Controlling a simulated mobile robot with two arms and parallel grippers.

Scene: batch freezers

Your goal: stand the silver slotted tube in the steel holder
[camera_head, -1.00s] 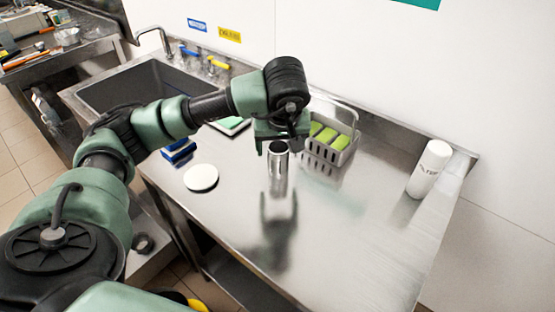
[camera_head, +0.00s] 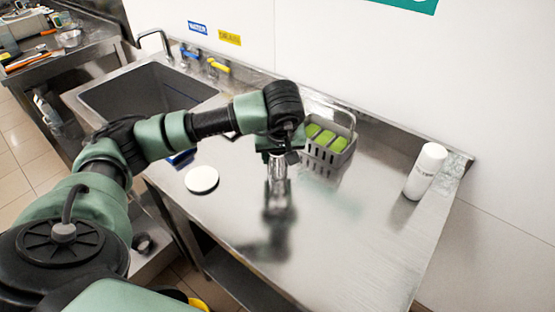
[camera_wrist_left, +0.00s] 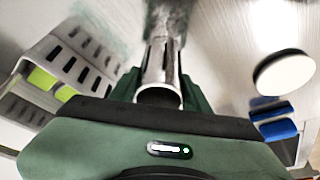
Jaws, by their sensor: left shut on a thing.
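A shiny silver tube (camera_head: 278,168) is under my left gripper (camera_head: 279,153), above the middle of the steel counter. In the left wrist view the tube (camera_wrist_left: 157,72) lies between the green fingers of my left gripper (camera_wrist_left: 160,82), its round open end facing the camera. My left gripper is shut on it. I cannot make out a separate steel holder. My right gripper is not in view.
A grey slotted caddy (camera_head: 330,160) with green sponges stands right of my left gripper. A white disc (camera_head: 201,180) lies to the left. A white bottle (camera_head: 425,171) stands at the right. A sink (camera_head: 145,95) is at the back left. The front right counter is clear.

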